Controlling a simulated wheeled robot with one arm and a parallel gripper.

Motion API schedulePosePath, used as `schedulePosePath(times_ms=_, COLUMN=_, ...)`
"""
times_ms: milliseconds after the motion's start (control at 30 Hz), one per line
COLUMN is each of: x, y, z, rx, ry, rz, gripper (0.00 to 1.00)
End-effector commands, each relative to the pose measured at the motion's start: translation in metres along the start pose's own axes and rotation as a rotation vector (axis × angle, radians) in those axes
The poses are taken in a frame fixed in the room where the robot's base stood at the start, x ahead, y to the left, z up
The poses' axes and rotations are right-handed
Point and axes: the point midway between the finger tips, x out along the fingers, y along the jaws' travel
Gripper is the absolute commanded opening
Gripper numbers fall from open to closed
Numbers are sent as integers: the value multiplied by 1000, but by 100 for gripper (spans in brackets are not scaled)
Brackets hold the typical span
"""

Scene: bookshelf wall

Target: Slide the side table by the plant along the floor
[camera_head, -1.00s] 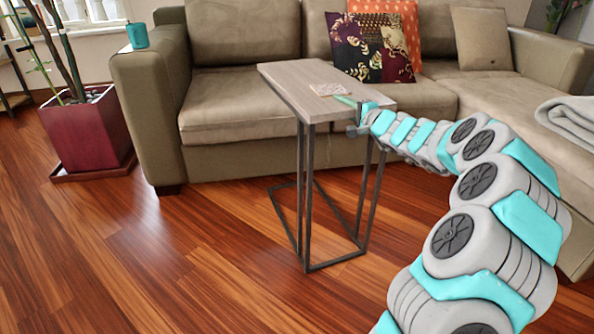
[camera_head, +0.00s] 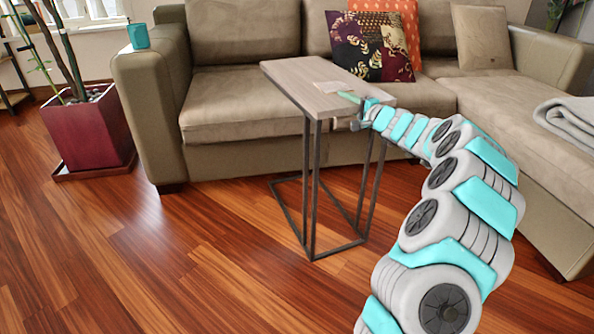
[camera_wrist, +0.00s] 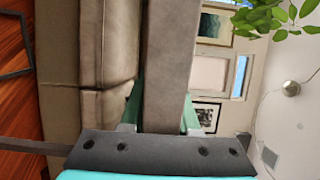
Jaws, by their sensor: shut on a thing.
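The side table (camera_head: 308,86) has a pale wood top and a thin dark metal frame, and stands upright on the floor in front of the sofa. My gripper (camera_head: 356,103) is at the right end of the top in the head view, shut on its edge. In the wrist view the tabletop (camera_wrist: 172,60) runs as a grey-brown band between the two green fingers of my gripper (camera_wrist: 163,108). The plant (camera_head: 65,50) stands in a dark red pot (camera_head: 92,132) at the left, well apart from the table.
The beige sofa (camera_head: 230,105) stands close behind the table, and its chaise (camera_head: 530,125) extends at the right. A teal cup (camera_head: 138,35) stands on the left armrest. The wood floor (camera_head: 200,250) is clear at the front and left.

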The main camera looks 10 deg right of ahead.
Motion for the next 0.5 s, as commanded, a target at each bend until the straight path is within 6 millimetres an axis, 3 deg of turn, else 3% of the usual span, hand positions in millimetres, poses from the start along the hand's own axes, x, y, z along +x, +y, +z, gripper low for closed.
schedulePosePath(times_ms=133, x=5, y=0, z=-10, rx=2, ry=5, rz=0, gripper=0)
schedulePosePath(times_ms=500, x=7, y=0, z=-11, rx=2, ry=4, rz=0, gripper=0)
